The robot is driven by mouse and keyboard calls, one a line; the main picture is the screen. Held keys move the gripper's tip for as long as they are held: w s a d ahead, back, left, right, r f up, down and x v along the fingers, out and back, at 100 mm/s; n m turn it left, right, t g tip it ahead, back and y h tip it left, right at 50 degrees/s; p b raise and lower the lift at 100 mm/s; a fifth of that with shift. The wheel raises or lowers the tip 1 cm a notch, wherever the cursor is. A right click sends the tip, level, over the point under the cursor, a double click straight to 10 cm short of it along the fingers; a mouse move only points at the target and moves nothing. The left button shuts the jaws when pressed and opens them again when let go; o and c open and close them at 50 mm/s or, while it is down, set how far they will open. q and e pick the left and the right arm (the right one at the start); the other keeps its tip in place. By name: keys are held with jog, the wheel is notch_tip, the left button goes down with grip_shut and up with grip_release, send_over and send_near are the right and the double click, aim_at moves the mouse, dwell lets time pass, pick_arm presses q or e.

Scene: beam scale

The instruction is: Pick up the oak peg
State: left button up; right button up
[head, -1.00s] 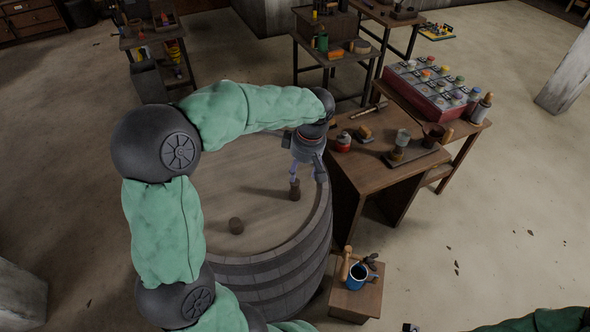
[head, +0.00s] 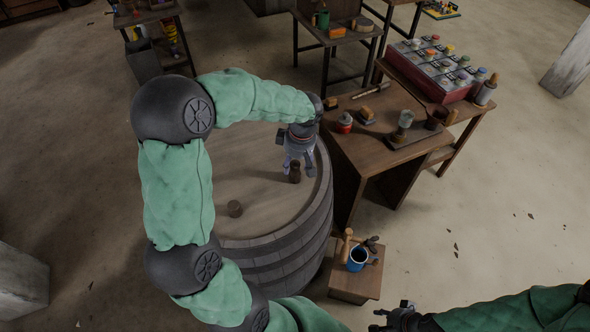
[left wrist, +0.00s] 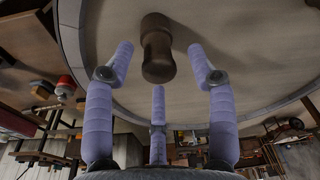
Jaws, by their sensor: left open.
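A dark brown peg (head: 295,173) stands upright on the barrel top, near the barrel's right rim. It looks waisted with a wider foot in the left wrist view (left wrist: 157,50). My left gripper (head: 298,165) is open right at the first peg. In the left wrist view its three fingers (left wrist: 160,75) are spread around the peg, with gaps on both sides. My right gripper (head: 388,320) is low at the bottom edge, partly cut off.
The barrel top (head: 255,165) is otherwise bare. A small stool (head: 355,288) with a blue mug (head: 358,259) stands in front of the desk.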

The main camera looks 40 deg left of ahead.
pick_arm(q)
jog(key=shift+a+f, duration=0.1)
jog(key=shift+f, duration=0.6)
jog(key=c, duration=1)
jog(key=shift+c, duration=0.2)
jog(key=shift+r, duration=0.1)
jog(key=shift+w+r, duration=0.1)
jog(key=shift+r, duration=0.45)
notch_tip(320, 180, up, 2)
jog(key=shift+r+p, duration=0.15)
jog(key=shift+p, duration=0.15)
jog(key=s+d+r+p, duration=0.1)
jog(key=s+d+r, duration=0.3)
jog(key=s+r, duration=0.5)
jog(key=s, duration=0.4)
jog(key=shift+s+d+r, duration=0.15)
jog(key=shift+s+r, duration=0.1)
